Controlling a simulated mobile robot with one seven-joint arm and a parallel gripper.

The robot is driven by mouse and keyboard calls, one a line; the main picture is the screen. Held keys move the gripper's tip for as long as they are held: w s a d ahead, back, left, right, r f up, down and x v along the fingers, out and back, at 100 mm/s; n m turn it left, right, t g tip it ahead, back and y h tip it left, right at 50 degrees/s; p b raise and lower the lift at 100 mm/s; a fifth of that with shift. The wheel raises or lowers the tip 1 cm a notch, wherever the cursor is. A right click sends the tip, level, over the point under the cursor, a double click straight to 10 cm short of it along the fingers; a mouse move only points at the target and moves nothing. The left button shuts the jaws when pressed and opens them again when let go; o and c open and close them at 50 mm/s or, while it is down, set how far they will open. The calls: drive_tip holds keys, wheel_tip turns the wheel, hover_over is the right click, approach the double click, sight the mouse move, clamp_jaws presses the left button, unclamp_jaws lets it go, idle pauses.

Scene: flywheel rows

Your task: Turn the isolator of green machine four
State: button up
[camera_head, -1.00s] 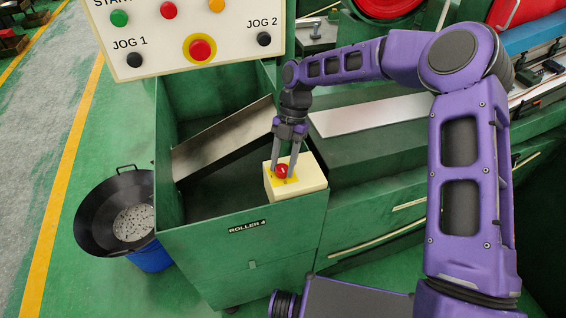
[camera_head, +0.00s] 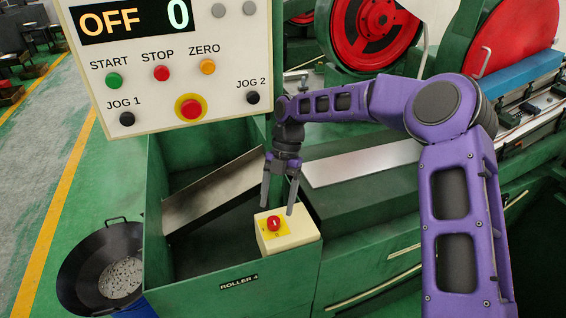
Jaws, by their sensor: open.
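The isolator (camera_head: 273,223) is a red knob with a white mark on a yellow plate. It sits on top of a cream box (camera_head: 289,238) at the front corner of the green machine (camera_head: 210,265), which is labelled ROLLER 4. My gripper (camera_head: 278,208) points down over the box with its fingers spread and nothing visible between them. The fingertips appear a little above and behind the knob, and the knob is in plain view. Whether a fingertip touches the box, I cannot tell.
A cream control panel (camera_head: 170,95) reads OFF and 0, with several buttons, and stands left of my arm. Red flywheels (camera_head: 376,28) are behind. Green floor lies open at left.

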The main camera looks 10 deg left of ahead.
drive_tip(key=v, duration=1.3)
drive_tip(key=shift+f, duration=0.15)
